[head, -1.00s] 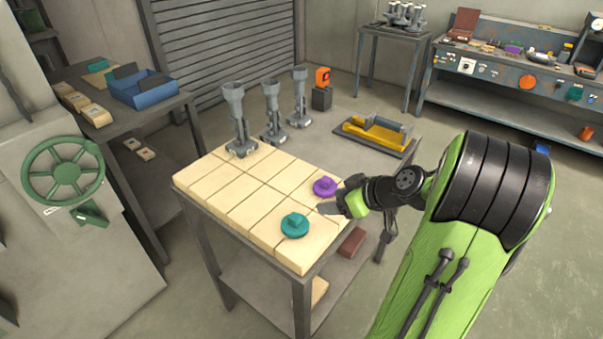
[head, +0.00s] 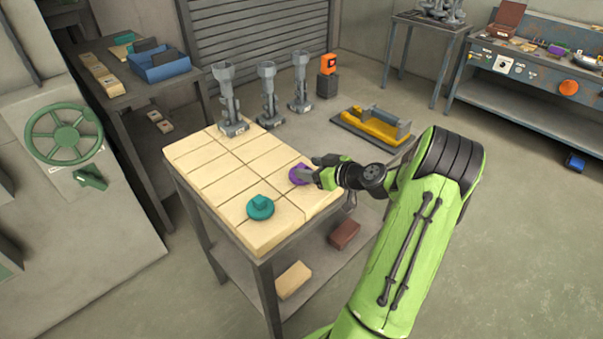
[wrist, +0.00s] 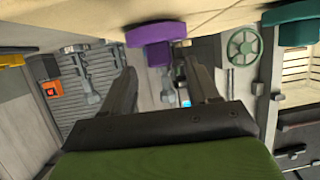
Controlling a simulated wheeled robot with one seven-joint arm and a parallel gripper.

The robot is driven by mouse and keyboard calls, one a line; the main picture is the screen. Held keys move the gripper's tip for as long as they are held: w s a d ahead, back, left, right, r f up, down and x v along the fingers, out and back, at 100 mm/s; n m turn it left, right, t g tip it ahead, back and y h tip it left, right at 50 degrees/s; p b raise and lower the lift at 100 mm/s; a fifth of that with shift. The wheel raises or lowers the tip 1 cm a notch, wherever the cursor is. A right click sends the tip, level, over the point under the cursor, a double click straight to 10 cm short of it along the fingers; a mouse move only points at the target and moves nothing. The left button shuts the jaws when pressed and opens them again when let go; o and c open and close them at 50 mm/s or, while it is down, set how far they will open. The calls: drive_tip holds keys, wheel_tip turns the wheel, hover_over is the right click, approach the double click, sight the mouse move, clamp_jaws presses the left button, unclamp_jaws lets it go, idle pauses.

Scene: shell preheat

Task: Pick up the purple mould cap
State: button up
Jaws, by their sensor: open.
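The purple mould cap (head: 298,175) lies on the cream tiled tabletop (head: 215,187), near its right edge. My gripper (head: 312,170) is at the cap's right side and hides part of it. In the wrist view the purple cap (wrist: 157,38) shows above and between the fingers of my open gripper (wrist: 162,85), just beyond the fingertips. The fingers are apart with nothing between them. In the head view I cannot tell whether a finger touches the cap.
A teal cap (head: 260,207) lies nearer on the same top. Several grey stands (head: 267,95) stand along its far side. A yellow mould tray (head: 373,128) sits at the back right. A brown block (head: 344,235) lies on the lower shelf.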

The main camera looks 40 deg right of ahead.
sight(302, 166)
drive_tip(key=x, duration=0.6)
drive_tip(key=shift+s, duration=0.1)
drive_tip(key=c, duration=1)
